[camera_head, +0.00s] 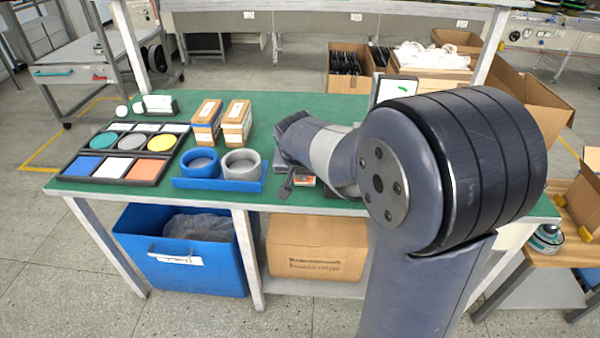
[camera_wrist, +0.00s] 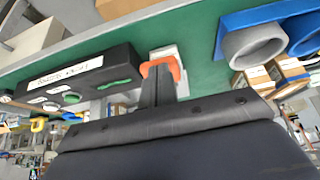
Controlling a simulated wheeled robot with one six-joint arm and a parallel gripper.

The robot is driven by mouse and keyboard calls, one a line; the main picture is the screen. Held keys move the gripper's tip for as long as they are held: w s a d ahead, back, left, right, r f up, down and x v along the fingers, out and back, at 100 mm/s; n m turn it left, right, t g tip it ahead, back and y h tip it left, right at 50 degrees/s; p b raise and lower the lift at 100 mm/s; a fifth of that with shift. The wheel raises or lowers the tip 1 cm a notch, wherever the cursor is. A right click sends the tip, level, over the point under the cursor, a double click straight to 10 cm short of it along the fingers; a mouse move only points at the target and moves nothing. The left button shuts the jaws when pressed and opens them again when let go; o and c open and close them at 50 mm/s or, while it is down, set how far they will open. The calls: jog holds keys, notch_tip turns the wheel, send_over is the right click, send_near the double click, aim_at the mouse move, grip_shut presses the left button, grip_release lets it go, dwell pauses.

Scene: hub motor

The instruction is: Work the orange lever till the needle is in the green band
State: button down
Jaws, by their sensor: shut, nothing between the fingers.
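The orange lever (camera_wrist: 160,67) shows in the wrist view as a bent orange piece in front of a pale block on the green bench. My gripper (camera_wrist: 158,76) is shut and empty, its fingertips right at the lever; whether they touch it I cannot tell. In the head view my gripper (camera_head: 287,186) is low over the bench's front part, and a small orange-red patch (camera_head: 305,181) shows beside it. A white upright panel (camera_head: 395,89) with a green mark stands behind my arm. I cannot make out a needle, and my arm hides part of the bench.
A blue holder (camera_head: 220,184) with two rings, cartons (camera_head: 237,120) and black trays of coloured squares and discs (camera_head: 115,169) lie left of my gripper. In the wrist view a black box (camera_wrist: 75,77) with a white label and green marks stands close to my fingers.

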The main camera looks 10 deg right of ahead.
jog(key=v, duration=1)
jog(key=shift+s+r, duration=0.25)
jog(key=shift+r, duration=0.05)
jog(key=shift+a, duration=0.1)
jog(key=x, duration=0.8)
jog(key=shift+w+f, duration=0.15)
jog(key=shift+w, duration=0.25)
